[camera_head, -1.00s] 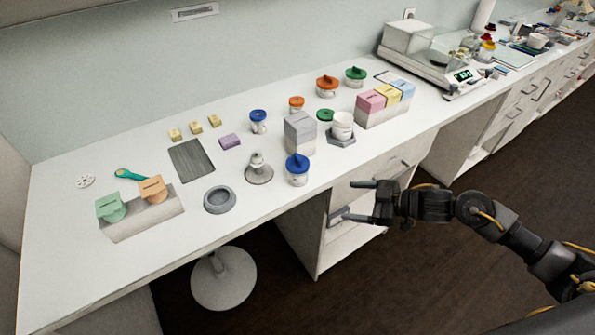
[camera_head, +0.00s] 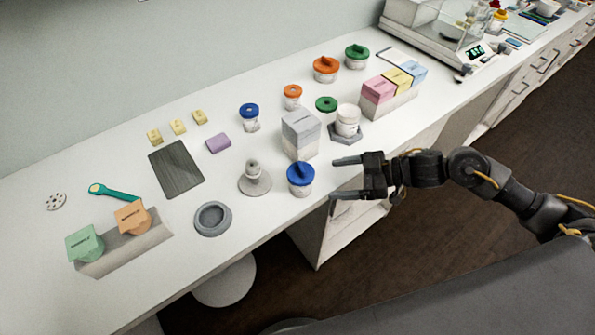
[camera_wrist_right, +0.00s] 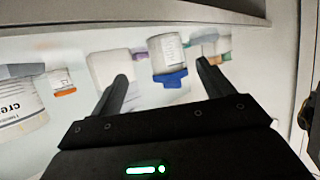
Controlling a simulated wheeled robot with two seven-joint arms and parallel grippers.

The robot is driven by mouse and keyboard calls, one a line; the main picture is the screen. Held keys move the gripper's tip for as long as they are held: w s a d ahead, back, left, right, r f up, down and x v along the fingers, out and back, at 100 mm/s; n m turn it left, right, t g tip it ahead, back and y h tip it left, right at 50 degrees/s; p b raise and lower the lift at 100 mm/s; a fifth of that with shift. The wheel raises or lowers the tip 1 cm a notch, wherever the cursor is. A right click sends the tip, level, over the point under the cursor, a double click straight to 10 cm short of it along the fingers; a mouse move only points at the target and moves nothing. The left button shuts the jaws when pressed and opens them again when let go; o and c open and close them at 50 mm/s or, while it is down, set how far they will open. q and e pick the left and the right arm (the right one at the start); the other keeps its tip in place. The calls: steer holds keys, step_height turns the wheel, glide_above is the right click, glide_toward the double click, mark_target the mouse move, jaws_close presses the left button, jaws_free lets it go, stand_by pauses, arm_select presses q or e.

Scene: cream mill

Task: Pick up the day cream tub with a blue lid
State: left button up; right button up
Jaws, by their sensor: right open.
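A white tub with a blue lid (camera_head: 300,179) stands upright near the front edge of the counter. It also shows in the right wrist view, upside down, with its blue lid (camera_wrist_right: 170,79) between and beyond the fingers. A second, smaller-looking tub with a blue lid (camera_head: 250,118) stands farther back; I cannot read either label in the head view. My right gripper (camera_head: 334,179) is open and empty, just right of the front blue-lidded tub, fingers pointing left toward it, apart from it. My left gripper is not in view.
A grey box (camera_head: 300,134) stands just behind the front tub. A grey-based stand (camera_head: 255,184) is on its left, and a white jar (camera_head: 347,120) on a grey base is behind right. Orange- and green-lidded tubs stand farther back. The counter's front edge is close.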

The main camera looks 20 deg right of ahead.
mark_target(300, 183)
steer(key=x, duration=0.1)
steer(key=p+x, duration=0.1)
steer(key=x, duration=0.3)
steer(key=shift+s+a+r, duration=0.15)
steer(key=shift+a+r, duration=0.05)
steer(key=shift+a, duration=0.15)
steer(key=shift+a+f, duration=0.1)
steer(key=shift+a, duration=0.05)
steer(key=shift+p, duration=0.3)
steer(key=p+x, duration=0.2)
steer(key=x, duration=0.3)
steer(key=shift+a, duration=0.15)
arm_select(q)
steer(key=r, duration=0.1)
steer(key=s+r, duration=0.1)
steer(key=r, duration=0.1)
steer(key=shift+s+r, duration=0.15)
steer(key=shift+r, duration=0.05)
arm_select(e)
steer(key=shift+s, duration=0.1)
steer(key=shift+c, duration=0.4)
steer(key=c, duration=1.3)
